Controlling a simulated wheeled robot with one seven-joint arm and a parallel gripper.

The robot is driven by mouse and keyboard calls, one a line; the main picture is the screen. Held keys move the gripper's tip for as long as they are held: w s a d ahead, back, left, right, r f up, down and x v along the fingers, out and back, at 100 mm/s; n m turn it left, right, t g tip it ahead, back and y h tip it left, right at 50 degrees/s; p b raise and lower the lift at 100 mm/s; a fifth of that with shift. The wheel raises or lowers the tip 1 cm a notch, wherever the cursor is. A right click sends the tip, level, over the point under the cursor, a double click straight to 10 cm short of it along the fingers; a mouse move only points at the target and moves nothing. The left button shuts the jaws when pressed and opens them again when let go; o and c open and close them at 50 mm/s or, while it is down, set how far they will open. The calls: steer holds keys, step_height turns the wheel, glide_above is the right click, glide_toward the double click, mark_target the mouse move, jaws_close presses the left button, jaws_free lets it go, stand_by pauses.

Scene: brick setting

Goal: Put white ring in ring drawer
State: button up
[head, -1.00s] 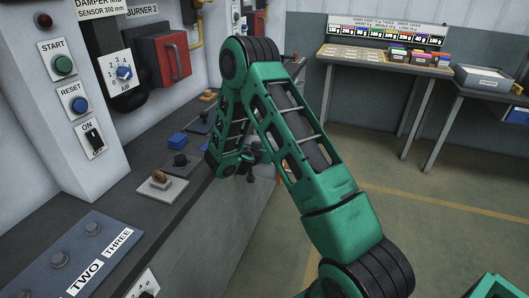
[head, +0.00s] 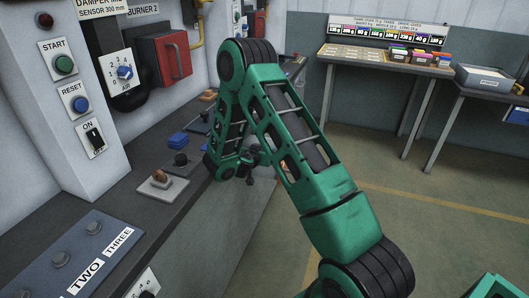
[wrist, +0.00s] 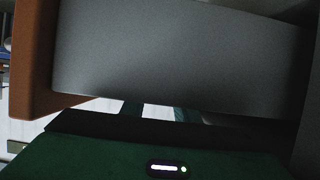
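I cannot make out a white ring in either view. No drawer is clearly identifiable as the ring drawer. My gripper (head: 252,168) is small and dark at the end of my green arm, low beside the counter's front edge and partly hidden by my arm. In the wrist view, a large grey surface (wrist: 180,55) with an orange-brown edge (wrist: 32,60) fills most of the picture, very close. The green gripper body with a small light shows below it. The fingertips are hidden, so I cannot tell whether they hold anything.
A dark counter (head: 120,208) runs along the left wall, with a stamp-like block (head: 160,178), blue blocks (head: 178,139) and a labelled panel (head: 75,255). A bench with coloured boxes (head: 398,54) and a grey tray (head: 490,78) stand at the back right. The floor between is clear.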

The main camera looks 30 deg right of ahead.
steer(key=v, duration=1.1)
steer(key=s+d+r+g, duration=0.1)
steer(key=s+d, duration=0.1)
steer(key=s+d+r+m+g, duration=0.1)
steer(key=s+d+r, duration=0.1)
steer(key=s+d, duration=0.1)
steer(key=s+d+r+g, duration=0.1)
steer(key=s+d+r, duration=0.1)
steer(key=shift+s+d+r+g, duration=0.2)
steer(key=shift+g, duration=0.1)
steer(key=s+d+r+g+y, duration=0.1)
steer(key=s+d+r+g, duration=0.1)
steer(key=s, duration=0.4)
steer(key=s+d+r+g+y, duration=0.1)
steer(key=s+r, duration=0.1)
steer(key=s, duration=0.3)
steer(key=s+a+r+n+y, duration=0.1)
steer(key=s+a+r+y, duration=0.1)
steer(key=s, duration=0.5)
steer(key=s+a+r+n+g+y, duration=0.1)
steer(key=s+a+r+n+y, duration=0.1)
steer(key=s+a+y, duration=0.2)
steer(key=s+a+r+n+y, duration=0.1)
steer(key=s+a, duration=0.3)
steer(key=s, duration=0.7)
steer(key=shift+a+r+n+g+y, duration=0.3)
steer(key=shift+a+r+n+y, duration=0.15)
steer(key=shift+y, duration=0.45)
steer(key=shift+d, duration=0.15)
